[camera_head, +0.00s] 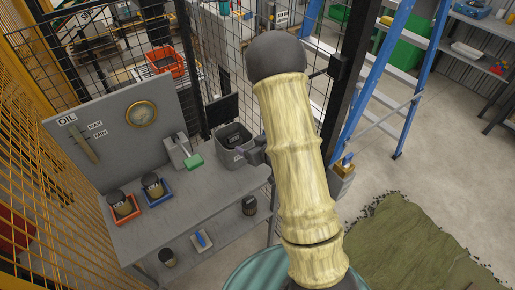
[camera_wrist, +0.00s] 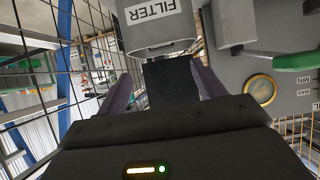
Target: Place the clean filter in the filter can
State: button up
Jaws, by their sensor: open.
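The grey filter can (camera_head: 229,157) stands at the right end of the grey bench, with a dark panel upright behind its opening. A dark-topped item shows inside its rim. In the wrist view a grey housing labelled FILTER (camera_wrist: 155,22) fills the top middle. My gripper (camera_head: 256,152) is beside the can's right side; in the wrist view its purple fingers (camera_wrist: 163,82) are apart, with a black piece between them that I cannot identify. Two dark-topped filters stand on the bench, one in a red tray (camera_head: 125,215), one in a blue tray (camera_head: 160,194). I cannot tell which is clean.
A grey device with a green part (camera_head: 194,161) stands between the blue tray and the can. The backboard (camera_head: 100,128) carries a round gauge. The lower shelf holds dark cylinders (camera_head: 249,205) and a blue-and-white item (camera_head: 203,240). Wire fencing stands behind; a blue ladder (camera_head: 388,65) is at right.

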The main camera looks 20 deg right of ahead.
jog(key=s+a+r+m+g+h, duration=0.1)
jog(key=s+r+g, duration=0.3)
jog(key=s, duration=0.6)
jog(key=s+a+r+m+g+h, duration=0.1)
jog(key=s+r+g, duration=0.4)
jog(key=s, duration=0.5)
jog(key=shift+r+m+h, duration=0.55)
jog(key=shift+m+h, duration=0.25)
jog(key=shift+h, duration=0.1)
